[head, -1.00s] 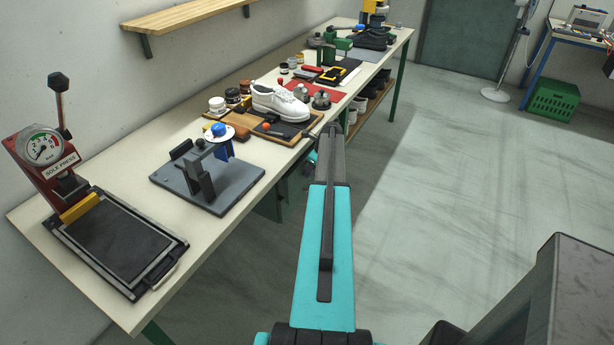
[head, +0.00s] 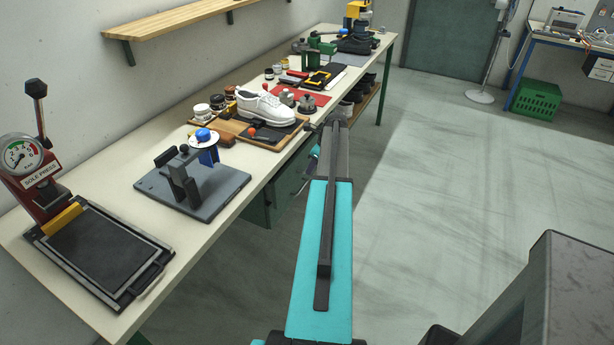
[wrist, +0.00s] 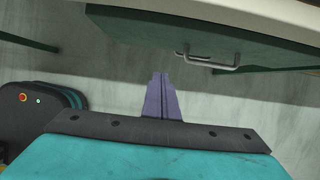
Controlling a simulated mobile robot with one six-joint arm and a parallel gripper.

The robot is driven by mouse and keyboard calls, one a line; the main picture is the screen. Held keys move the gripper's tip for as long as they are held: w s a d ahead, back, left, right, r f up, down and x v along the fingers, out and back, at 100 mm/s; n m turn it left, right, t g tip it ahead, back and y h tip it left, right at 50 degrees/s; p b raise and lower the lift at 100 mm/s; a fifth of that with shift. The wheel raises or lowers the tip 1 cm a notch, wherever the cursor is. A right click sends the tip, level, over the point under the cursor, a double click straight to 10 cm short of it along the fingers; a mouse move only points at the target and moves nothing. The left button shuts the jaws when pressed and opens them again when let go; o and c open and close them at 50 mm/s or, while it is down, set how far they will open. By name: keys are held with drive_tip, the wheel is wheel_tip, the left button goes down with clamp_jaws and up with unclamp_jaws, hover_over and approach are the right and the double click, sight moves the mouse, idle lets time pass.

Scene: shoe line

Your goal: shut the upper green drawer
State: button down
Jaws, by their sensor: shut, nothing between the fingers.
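A green drawer front (wrist: 200,35) with a pale metal bar handle (wrist: 220,68) spans the top of the wrist view, below the pale bench edge. My gripper (wrist: 160,76) is shut and empty, its purple fingers pointing toward the drawer front. In the picture the fingertips are left of and a little below the handle, with a gap between. In the head view the green drawer unit (head: 257,210) shows under the bench, partly hidden by my arm. I cannot tell from these views how far the upper drawer stands out.
The bench (head: 150,130) carries a sole press (head: 95,250), a grey stand (head: 200,185), a white shoe (head: 265,108) and several small jars. A green crate (head: 537,100) sits on the floor at the back right. The floor right of the bench is clear.

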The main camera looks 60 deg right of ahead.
drive_tip(key=shift+v, duration=1.4)
